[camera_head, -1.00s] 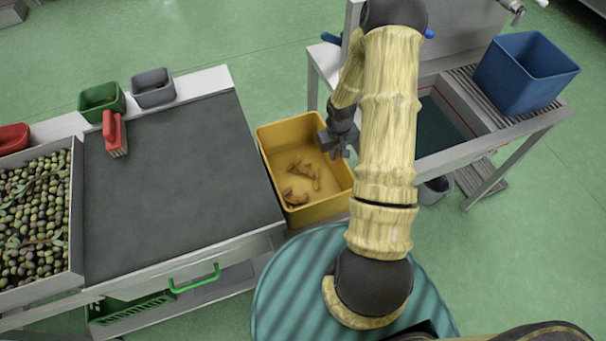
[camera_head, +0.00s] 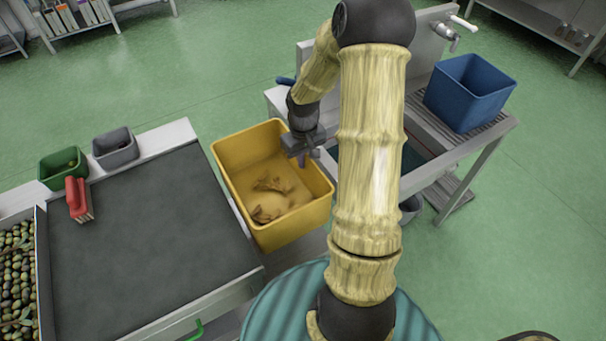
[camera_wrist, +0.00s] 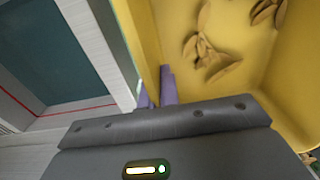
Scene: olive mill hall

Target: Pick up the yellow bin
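The yellow bin (camera_head: 290,222) is in the gap between the dark-topped table and the sink stand, holding several crumpled brown leaf-like pieces (camera_head: 272,200). My gripper (camera_head: 303,158) is at the bin's right rim. In the wrist view, my gripper's purple fingers (camera_wrist: 157,88) straddle the bin's wall, one inside and one outside, shut on it. The bin's inside (camera_wrist: 240,75) fills the right of that view. The bin looks roughly level and raised, its rim near table height. Its underside is hidden.
The dark-topped table (camera_head: 140,240) is close on the left, with a red brush (camera_head: 78,200), green bin (camera_head: 62,168) and grey bin (camera_head: 115,148). The sink stand (camera_head: 440,180) with a blue bin (camera_head: 470,92) is close on the right. Green floor is open behind.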

